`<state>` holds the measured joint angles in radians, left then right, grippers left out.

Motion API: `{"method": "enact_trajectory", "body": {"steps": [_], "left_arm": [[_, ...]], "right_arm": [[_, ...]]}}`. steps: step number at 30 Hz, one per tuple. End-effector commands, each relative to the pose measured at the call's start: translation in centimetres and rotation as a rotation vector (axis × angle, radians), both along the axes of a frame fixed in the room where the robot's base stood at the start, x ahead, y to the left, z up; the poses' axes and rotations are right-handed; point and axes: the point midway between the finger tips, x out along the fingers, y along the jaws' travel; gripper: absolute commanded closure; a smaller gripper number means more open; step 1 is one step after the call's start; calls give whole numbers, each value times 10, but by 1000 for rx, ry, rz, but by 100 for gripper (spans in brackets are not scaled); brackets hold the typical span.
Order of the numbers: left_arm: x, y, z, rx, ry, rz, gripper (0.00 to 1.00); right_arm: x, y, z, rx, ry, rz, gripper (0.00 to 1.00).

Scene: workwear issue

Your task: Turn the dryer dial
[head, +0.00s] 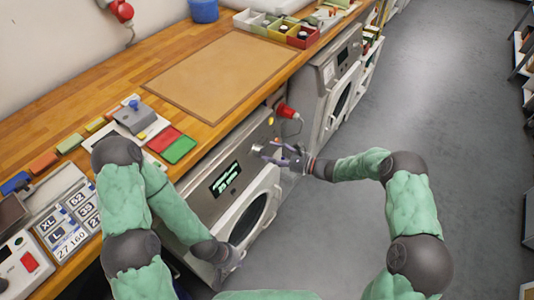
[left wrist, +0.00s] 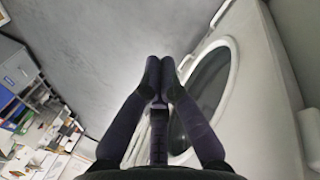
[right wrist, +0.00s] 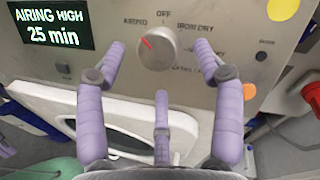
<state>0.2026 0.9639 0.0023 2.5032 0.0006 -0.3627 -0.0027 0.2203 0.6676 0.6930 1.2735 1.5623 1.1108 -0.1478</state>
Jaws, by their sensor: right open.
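The dryer dial (right wrist: 157,48) is a round silver knob with a red mark pointing up and left, towards a label left of OFF. It also shows on the dryer's (head: 210,207) sloping panel in the head view (head: 257,149). My right gripper (right wrist: 160,47) is open, its purple fingertips on either side of the dial with gaps to it; its third finger is below. The display (right wrist: 51,26) reads AIRING HIGH 25 min. My left gripper (left wrist: 160,72) has its fingertips together with nothing seen between them, low beside the dryer's round door (left wrist: 205,85).
A wooden counter (head: 95,92) runs above the dryer, with a brown mat (head: 220,75), red and green pads and small coloured bins on it. A red plug (head: 287,111) is near the dial. A second machine (head: 333,75) stands beyond.

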Motion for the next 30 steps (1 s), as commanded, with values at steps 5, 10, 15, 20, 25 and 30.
{"method": "enact_trajectory", "body": {"steps": [5,10,15,20,25,30], "left_arm": [[0,0,0,0,0,0,100],[0,0,0,0,0,0,100],[0,0,0,0,0,0,100],[0,0,0,0,0,0,100],[0,0,0,0,0,0,100],[0,0,0,0,0,0,100]], "right_arm": [[-14,-36,3,-1,0,-5,32],[-26,-63,6,-1,-1,-5,32],[-33,-80,7,-1,-1,-4,32],[-36,-86,8,-1,-2,-3,32],[-37,-86,8,-1,-1,-1,32],[-37,-86,8,-1,-1,-1,32]]}}
